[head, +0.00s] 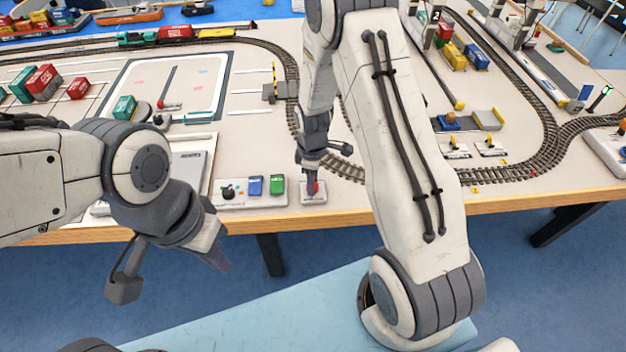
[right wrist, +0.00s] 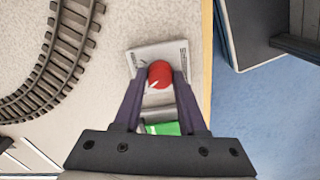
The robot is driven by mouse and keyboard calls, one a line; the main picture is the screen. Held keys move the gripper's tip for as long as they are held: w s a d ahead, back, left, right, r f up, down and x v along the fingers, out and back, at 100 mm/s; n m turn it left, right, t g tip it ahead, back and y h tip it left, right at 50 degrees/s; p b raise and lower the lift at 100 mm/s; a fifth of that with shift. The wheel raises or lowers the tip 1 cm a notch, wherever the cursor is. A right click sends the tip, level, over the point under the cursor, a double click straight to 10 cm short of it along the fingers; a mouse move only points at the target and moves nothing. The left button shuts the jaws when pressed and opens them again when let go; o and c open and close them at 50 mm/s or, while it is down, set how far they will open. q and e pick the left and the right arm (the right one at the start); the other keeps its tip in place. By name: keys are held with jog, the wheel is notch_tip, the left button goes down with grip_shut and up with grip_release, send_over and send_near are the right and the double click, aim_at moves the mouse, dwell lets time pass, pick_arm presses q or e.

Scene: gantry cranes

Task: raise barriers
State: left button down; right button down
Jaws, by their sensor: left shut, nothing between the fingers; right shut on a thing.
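A red round knob (head: 316,187) sits on a small white plate (head: 314,199) at the table's front edge. In the right wrist view the red knob (right wrist: 159,72) is between the fingertips and the pale plate (right wrist: 140,57) with printed text lies behind it. My right gripper (head: 312,186) points down and is shut on the knob. My left gripper (head: 219,260) is shut and empty, in front of the table edge above the floor. A thin yellow and black post (head: 274,73) stands upright by a grey block near the track.
Containers (head: 43,80) and a train (head: 175,34) stand farther back.

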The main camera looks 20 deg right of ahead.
jog(key=shift+n, duration=1.6)
jog(key=shift+c, duration=2.3)
grip_release()
notch_tip(320, 180, up, 10)
jog(key=shift+r, duration=0.25)
